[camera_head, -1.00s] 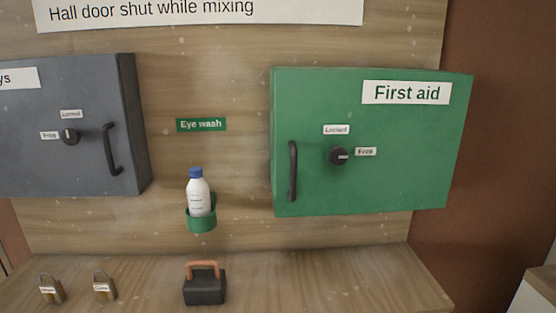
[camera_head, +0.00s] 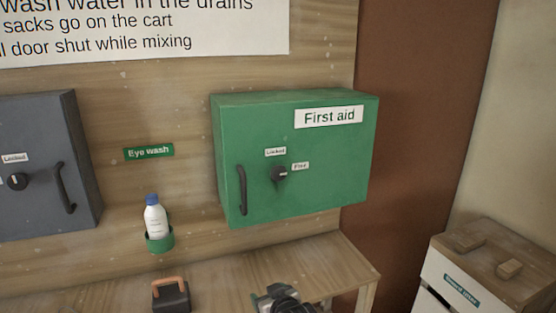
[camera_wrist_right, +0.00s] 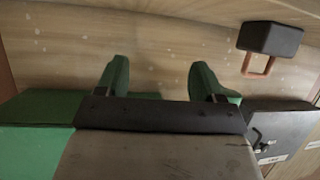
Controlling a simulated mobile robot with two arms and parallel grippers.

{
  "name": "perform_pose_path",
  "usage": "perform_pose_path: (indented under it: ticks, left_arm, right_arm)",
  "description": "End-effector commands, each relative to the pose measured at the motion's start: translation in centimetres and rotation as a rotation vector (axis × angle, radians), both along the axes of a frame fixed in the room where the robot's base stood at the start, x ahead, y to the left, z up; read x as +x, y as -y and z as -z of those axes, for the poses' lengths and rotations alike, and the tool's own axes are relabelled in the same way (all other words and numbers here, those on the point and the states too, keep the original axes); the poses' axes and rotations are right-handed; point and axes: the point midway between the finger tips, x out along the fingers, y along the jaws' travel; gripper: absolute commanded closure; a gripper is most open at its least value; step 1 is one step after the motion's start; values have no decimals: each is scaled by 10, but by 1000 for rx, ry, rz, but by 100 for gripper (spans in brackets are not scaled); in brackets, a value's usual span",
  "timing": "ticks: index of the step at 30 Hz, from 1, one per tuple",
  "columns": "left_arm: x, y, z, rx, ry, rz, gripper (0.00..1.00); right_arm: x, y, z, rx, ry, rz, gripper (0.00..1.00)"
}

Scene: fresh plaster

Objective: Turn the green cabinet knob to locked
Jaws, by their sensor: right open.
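The green First aid cabinet (camera_head: 340,150) hangs on the wooden panel, its door shut. Its dark round knob (camera_head: 279,175) sits right of the black handle (camera_head: 242,190). The knob's pale mark points right, towards the Free label (camera_head: 300,166); the Locked label (camera_head: 275,152) is above the knob. My right gripper (camera_wrist_right: 158,80) is open, with two green fingers apart and nothing between them. In the head view it shows at the bottom edge, below the cabinet and away from the knob. The right wrist view shows green cabinet surface (camera_wrist_right: 35,145) at left. My left gripper is out of view.
A grey cabinet (camera_head: 45,130) hangs at left. An eye wash bottle (camera_head: 155,218) sits in a green holder between the cabinets. A black block with a copper handle (camera_head: 170,297) stands on the wooden shelf (camera_head: 225,285). A wooden-topped bin (camera_head: 500,265) stands at right.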

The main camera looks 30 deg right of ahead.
Motion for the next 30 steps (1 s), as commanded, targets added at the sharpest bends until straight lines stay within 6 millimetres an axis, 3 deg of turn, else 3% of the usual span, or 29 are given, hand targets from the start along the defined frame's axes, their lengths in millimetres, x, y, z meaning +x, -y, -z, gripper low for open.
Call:
perform_pose_path:
  ticks: [1, 3, 6, 9, 12, 17, 30]
  left_arm:
    - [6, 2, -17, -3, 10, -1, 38]
    - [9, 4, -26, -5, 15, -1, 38]
    - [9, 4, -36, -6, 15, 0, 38]
    - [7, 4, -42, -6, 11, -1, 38]
    - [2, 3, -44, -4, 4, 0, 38]
    - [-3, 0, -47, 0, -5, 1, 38]
    - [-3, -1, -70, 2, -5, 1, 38]
  right_arm:
    - [3, 10, -71, -6, 93, 22, 32]
    - [-2, 21, -140, -15, 193, 47, 32]
    - [-18, 33, -216, -29, 309, 78, 32]
    - [-36, 40, -265, -41, 387, 100, 32]
    - [-47, 43, -290, -50, 430, 112, 32]
    - [-45, 46, -301, -52, 448, 118, 32]
    - [27, 63, -301, -52, 447, 118, 32]
